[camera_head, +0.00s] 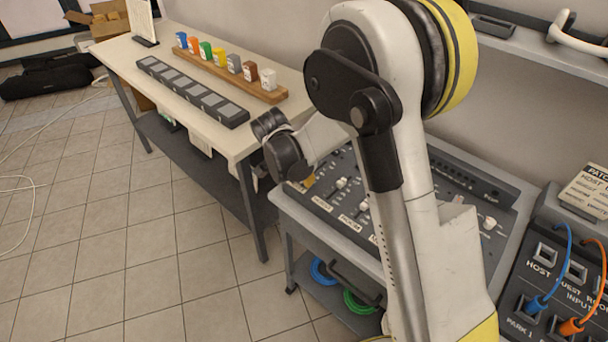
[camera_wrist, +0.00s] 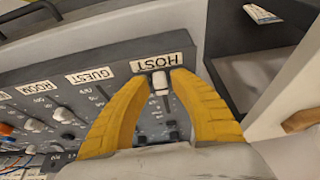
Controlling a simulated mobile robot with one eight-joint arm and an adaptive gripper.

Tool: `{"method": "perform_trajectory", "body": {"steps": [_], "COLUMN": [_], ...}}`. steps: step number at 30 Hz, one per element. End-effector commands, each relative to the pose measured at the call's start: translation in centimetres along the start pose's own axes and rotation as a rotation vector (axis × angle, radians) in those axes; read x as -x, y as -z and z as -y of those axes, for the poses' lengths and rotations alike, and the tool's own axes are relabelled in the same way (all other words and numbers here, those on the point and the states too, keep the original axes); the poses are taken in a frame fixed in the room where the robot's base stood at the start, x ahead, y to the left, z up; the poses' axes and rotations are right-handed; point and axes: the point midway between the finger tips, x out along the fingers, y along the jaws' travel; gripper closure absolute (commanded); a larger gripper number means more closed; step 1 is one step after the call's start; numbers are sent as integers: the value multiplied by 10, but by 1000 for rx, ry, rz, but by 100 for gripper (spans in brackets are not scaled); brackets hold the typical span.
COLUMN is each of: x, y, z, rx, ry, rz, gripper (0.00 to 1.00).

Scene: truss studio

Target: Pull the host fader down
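In the wrist view the host fader's pale cap (camera_wrist: 160,82) sits at the end of its slot close to the HOST label (camera_wrist: 162,62), which reads upside down. The yellow fingers of my gripper (camera_wrist: 160,77) stand on either side of the cap, with their tips drawn in close against it and no clear gap. In the head view a bit of yellow finger (camera_head: 309,181) shows at the left end of the grey mixing console (camera_head: 330,212). My arm hides most of the console's middle there, and the host fader is not visible.
The GUEST label (camera_wrist: 90,75) and ROOM label (camera_wrist: 38,87) lie beside the host strip, with other faders and knobs near. A patch panel (camera_head: 520,297) with blue and orange cables is at the right. A bench (camera_head: 222,144) with colored blocks stands left. Floor is open at left.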

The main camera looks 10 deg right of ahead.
Motion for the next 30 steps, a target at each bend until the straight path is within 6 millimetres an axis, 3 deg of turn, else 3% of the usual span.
{"method": "perform_trajectory", "body": {"steps": [9,13,24,30], "x": [0,10,87,114], "y": [1,1,0,0], "z": [0,1,0,0], "rx": [0,1,3,1], "ry": [1,1,1,1], "rz": [-3,-3,-3,-2], "gripper": [62,62,62,62]}}
